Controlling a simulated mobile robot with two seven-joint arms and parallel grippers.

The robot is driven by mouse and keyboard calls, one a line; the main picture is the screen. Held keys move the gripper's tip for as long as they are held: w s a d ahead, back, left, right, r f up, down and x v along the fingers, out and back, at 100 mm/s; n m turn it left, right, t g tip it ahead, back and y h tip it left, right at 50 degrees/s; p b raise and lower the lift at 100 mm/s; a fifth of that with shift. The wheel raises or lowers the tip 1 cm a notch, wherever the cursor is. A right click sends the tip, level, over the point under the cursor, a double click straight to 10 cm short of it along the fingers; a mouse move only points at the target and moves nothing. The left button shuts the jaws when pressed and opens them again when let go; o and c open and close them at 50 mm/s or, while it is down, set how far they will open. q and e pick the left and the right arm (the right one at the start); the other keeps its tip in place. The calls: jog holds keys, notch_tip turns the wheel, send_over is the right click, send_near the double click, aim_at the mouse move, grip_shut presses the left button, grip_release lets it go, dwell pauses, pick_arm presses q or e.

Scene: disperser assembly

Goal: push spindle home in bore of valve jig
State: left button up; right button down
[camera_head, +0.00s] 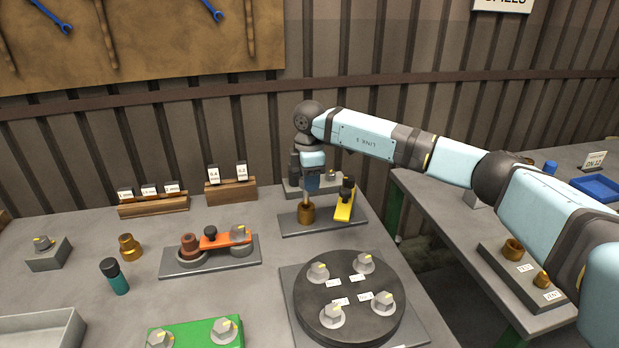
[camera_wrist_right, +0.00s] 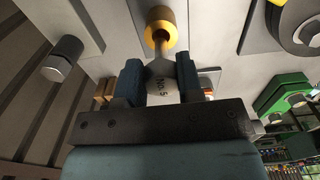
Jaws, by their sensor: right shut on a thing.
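The valve jig (camera_head: 330,223) is a grey plate at the back of the bench, with a brass bushing (camera_head: 306,215) on its left and a yellow clamp arm (camera_head: 344,210) with a black knob on its right. My right gripper (camera_head: 312,188) points down above the bushing. It is shut on the grey spindle (camera_wrist_right: 161,85), which bears a "No. 5" mark. In the wrist view the spindle's thin end reaches into the mouth of the brass bushing (camera_wrist_right: 168,16). How deep it sits is hidden. My left gripper is not in view.
An orange-clamped fixture (camera_head: 215,266) stands left of the jig. A dark round turntable (camera_head: 350,325) with several hex parts is in front. Wooden racks (camera_head: 153,206) with labelled blocks stand behind left. A grey block with a hex part stands just behind the jig.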

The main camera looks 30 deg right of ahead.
jog(key=shift+p, duration=0.3)
dwell(0.5)
jog(key=shift+f+b, duration=1.05)
jog(key=shift+f, duration=1.75)
jog(key=c, duration=0.7)
grip_release()
notch_tip(320, 180, up, 14)
jog(key=shift+f+p, duration=0.1)
jog(key=shift+p, duration=0.4)
